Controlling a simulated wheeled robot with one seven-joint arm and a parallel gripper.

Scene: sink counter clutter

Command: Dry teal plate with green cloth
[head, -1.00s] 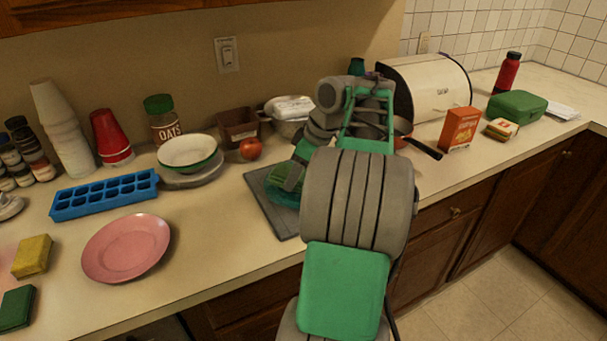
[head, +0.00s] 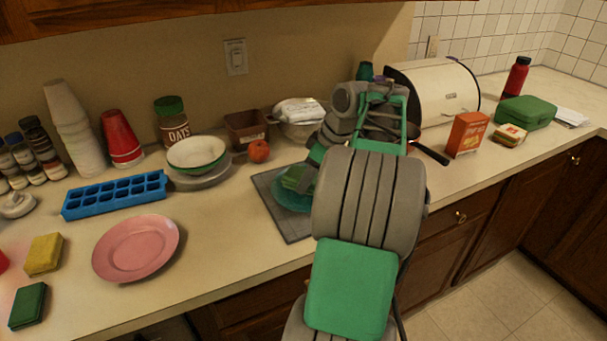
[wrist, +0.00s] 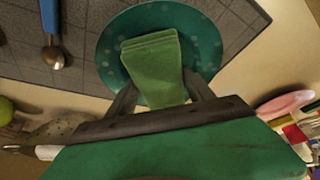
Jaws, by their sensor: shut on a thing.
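The teal plate (wrist: 110,62) with pale dots lies on a dark grey mat (wrist: 82,38) in the wrist view. In the head view the plate (head: 293,200) is mostly hidden behind my arm. The folded green cloth (wrist: 153,68) is over the plate's middle. My gripper (wrist: 162,95) is shut on the cloth, with a dark finger on each side of it. The cloth (head: 294,178) also shows in the head view, left of my arm. I cannot tell how firmly the cloth touches the plate.
A blue-handled utensil (wrist: 50,25) lies on the mat beside the plate. An orange box (head: 467,134) and bread box (head: 435,92) stand right. Counter between pink plate and mat is clear.

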